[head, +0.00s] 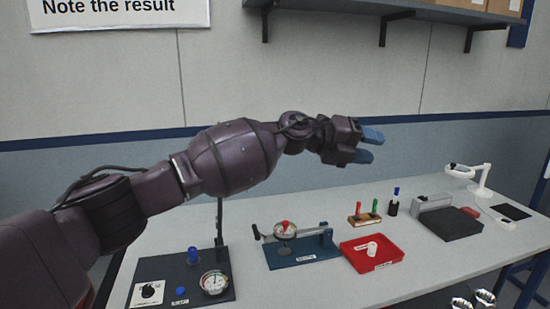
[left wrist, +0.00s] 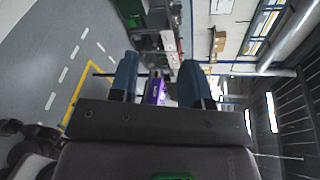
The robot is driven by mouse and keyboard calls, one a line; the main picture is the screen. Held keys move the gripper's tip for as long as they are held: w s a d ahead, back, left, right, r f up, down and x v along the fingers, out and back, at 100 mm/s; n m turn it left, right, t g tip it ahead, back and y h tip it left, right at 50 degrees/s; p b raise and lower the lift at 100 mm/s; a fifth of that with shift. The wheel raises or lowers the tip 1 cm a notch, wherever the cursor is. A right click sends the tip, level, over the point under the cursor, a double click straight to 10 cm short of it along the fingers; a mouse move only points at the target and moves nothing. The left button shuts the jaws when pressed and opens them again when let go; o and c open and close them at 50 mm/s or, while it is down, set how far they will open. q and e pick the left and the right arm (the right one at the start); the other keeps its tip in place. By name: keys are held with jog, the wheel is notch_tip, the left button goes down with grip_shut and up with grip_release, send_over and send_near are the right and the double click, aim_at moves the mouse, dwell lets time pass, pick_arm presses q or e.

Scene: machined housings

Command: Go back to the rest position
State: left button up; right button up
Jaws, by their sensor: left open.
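My left arm stretches in from the left in the head view, raised above the workbench (head: 330,285). My left gripper (head: 371,146) has two blue fingers that stand apart, with nothing between them. It is well above the bench and touches nothing. In the left wrist view my left gripper's fingers (left wrist: 160,82) are spread wide. A purple object shows between them there, in the background. My right gripper is in neither view.
On the bench stand a black gauge fixture (head: 214,282), a blue fixture (head: 300,250), a red tray (head: 385,262) with a white part, a small stand with coloured handles (head: 364,217), a dark block (head: 450,223) and a white lamp (head: 482,183). A shelf (head: 400,9) hangs above.

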pick_arm(q)
jog(key=s+a+f+n+t+y, duration=0.2)
jog(key=a+f+n+t+y, duration=0.2)
jog(key=a+f+n+t, duration=0.7)
jog(key=s+a+f+n+t+y, duration=0.3)
jog(key=a+f+n+t+y, duration=0.2)
jog(key=a+f+n, duration=1.1)
jog(key=s+a+f+n+g+y, duration=0.1)
jog(key=s+a+f+n, duration=0.3)
jog(key=s, duration=0.5)
jog(key=s+a+f+n+g+y, duration=0.2)
jog(key=s+a+f+n+y, duration=0.1)
jog(key=s+a+f, duration=0.6)
jog(key=s+a+f+n+g+y, duration=0.2)
jog(key=s+a+f+n+y, duration=0.1)
jog(key=s+a+f, duration=0.4)
jog(key=s+f+n, duration=0.1)
jog(key=s+f, duration=0.2)
jog(key=shift+s+n, duration=0.3)
jog(key=shift+g, duration=0.3)
